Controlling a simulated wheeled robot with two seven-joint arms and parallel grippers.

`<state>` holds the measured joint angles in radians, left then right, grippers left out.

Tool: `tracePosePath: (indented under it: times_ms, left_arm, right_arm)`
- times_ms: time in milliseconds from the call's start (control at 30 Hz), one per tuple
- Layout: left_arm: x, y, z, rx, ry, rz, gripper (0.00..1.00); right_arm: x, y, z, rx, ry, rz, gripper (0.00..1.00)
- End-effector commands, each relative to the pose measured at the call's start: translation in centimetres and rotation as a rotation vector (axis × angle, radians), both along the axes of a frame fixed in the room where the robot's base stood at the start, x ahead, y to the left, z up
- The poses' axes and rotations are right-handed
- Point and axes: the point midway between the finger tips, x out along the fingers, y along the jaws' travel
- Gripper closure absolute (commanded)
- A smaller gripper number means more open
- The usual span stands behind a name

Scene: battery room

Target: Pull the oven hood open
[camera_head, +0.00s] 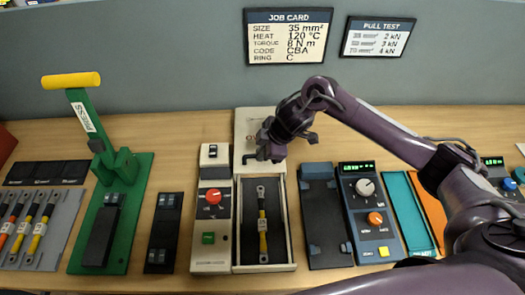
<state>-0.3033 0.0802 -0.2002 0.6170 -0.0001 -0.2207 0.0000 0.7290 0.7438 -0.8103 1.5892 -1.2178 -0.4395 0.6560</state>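The oven (236,225) is a long cream box on the bench, with its dark bed uncovered. A cable with a yellow sleeve and metal lugs (262,222) lies in the bed. The cream hood (246,122) is at the back end of the oven, clear of the bed. A dark handle (246,158) shows at the hood's near edge. My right gripper (266,154) is at that near edge, pointing left beside the handle. It covers part of the hood. Whether its fingers are closed on the handle cannot be made out. My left gripper is out of view.
A control panel with a red knob (213,196) stands against the oven's left side. A green press with a yellow handle (70,80) stands farther left. A dark tray (320,215) and a dial unit (366,187) are right of the oven, below my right arm.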

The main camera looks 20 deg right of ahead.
Motion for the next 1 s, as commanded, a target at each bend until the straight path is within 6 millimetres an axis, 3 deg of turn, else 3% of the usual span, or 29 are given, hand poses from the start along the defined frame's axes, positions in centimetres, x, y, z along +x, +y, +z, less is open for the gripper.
tracePosePath:
  times_ms: [33, 200, 567, 1000]
  left_arm:
    - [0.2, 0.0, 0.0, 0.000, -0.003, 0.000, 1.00]
    - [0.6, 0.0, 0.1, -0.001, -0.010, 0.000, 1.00]
    - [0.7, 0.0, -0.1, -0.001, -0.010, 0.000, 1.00]
    - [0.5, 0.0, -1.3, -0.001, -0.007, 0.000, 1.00]
  right_arm:
    - [0.0, 0.0, 0.0, 0.000, 0.000, 0.000, 0.85]
    - [0.0, 0.0, 0.0, 0.000, 0.000, 0.000, 0.66]
    - [-0.2, -0.3, 0.7, 0.000, -0.002, -0.001, 0.66]
    - [-2.0, -2.4, 6.6, -0.002, -0.002, 0.000, 0.66]
